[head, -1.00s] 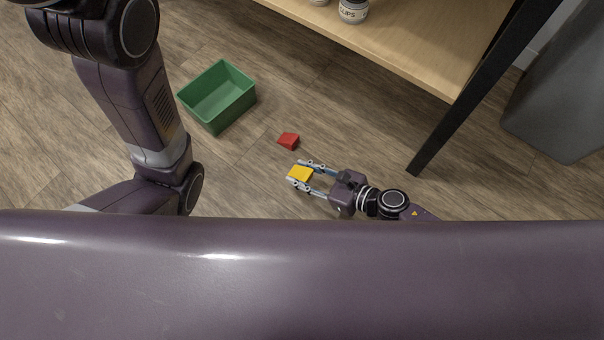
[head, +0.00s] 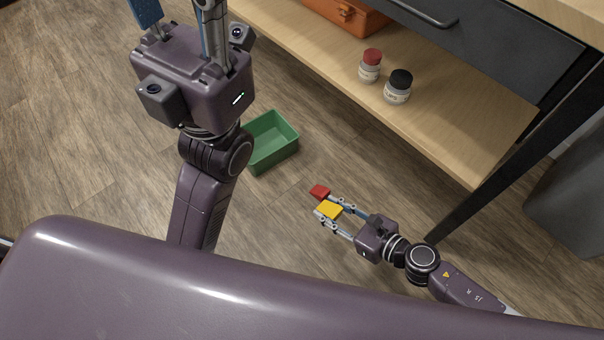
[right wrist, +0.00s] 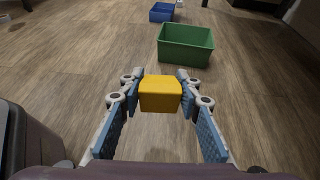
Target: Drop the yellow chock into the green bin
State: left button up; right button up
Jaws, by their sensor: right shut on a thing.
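The yellow chock (head: 329,210) is held between the fingertips of my right gripper (head: 331,209). In the right wrist view the chock (right wrist: 160,97) sits between both blue-padded fingers of that gripper (right wrist: 161,84). I cannot tell how high it is above the floor. The green bin (head: 288,154) stands on the floor, up and left of the chock in the head view, partly hidden by my left arm. It also shows in the right wrist view (right wrist: 186,55), ahead and slightly right, and looks empty. My left gripper (head: 178,10) is at the top left, fingers apart, tips cut off.
A red block (head: 320,192) lies just beyond the yellow chock. A wooden shelf (head: 440,135) holds two jars (head: 370,66) (head: 398,86) and an orange box (head: 345,14). A black table leg (head: 480,200) stands right. A blue bin (right wrist: 162,12) is far off.

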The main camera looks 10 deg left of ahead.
aim_at(264, 146)
jog(key=i+j+u, duration=0.2)
jog(key=j, duration=0.2)
jog(key=i+j+u, duration=0.15)
jog(key=j, duration=0.25)
jog(key=i+j+u, duration=0.2)
jog(key=i+j, duration=0.15)
